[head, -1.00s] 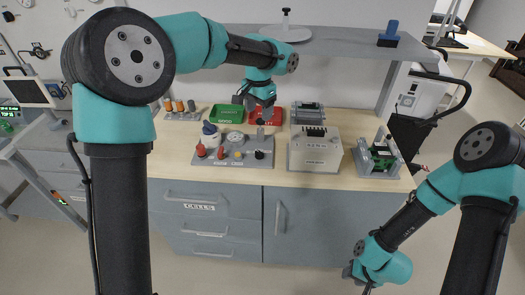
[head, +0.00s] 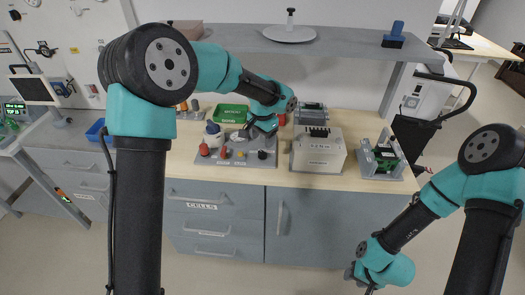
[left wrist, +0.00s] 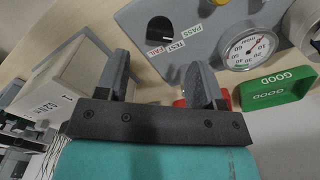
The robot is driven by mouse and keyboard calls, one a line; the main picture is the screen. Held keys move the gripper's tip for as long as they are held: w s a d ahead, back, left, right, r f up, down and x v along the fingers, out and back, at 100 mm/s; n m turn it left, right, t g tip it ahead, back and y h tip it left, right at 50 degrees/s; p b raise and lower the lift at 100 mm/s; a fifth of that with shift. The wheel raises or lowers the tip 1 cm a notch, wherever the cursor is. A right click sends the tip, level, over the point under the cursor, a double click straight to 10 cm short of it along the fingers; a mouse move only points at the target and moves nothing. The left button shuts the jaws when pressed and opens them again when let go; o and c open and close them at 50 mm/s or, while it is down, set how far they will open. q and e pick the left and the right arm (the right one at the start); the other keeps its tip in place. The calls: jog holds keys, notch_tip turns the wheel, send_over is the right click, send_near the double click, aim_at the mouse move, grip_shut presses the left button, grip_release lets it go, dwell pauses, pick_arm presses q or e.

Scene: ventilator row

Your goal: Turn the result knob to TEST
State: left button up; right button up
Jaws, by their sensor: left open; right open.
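The result knob (head: 262,155) is a small black dial at the right end of the grey panel (head: 236,166) on the bench. In the left wrist view the black knob (left wrist: 160,29) is at the top, beside the printed words FAIL, TEST and PASS. I cannot tell which word it points to. My left gripper (head: 257,133) hangs over the back of the panel, apart from the knob. In the left wrist view its two fingers (left wrist: 158,82) are spread, with nothing between them. My right gripper (head: 364,284) is low in front of the cabinets, away from the bench.
The panel also carries a gauge (left wrist: 250,47). A green GOOD tray (head: 231,114) lies behind it. A beige box (head: 318,152) stands right of the panel, and a green circuit-board fixture (head: 384,158) further right. A grey shelf (head: 340,42) overhangs the bench.

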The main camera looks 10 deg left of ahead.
aim_at(262, 152)
pick_arm(q)
notch_tip(262, 152, down, 6)
jog(key=shift+f, duration=0.15)
dwell(0.3)
jog(key=c, duration=0.9)
jog(key=shift+c, duration=0.2)
jog(key=shift+m, duration=0.3)
jog(key=m, duration=0.4)
jog(key=shift+m, duration=2.6)
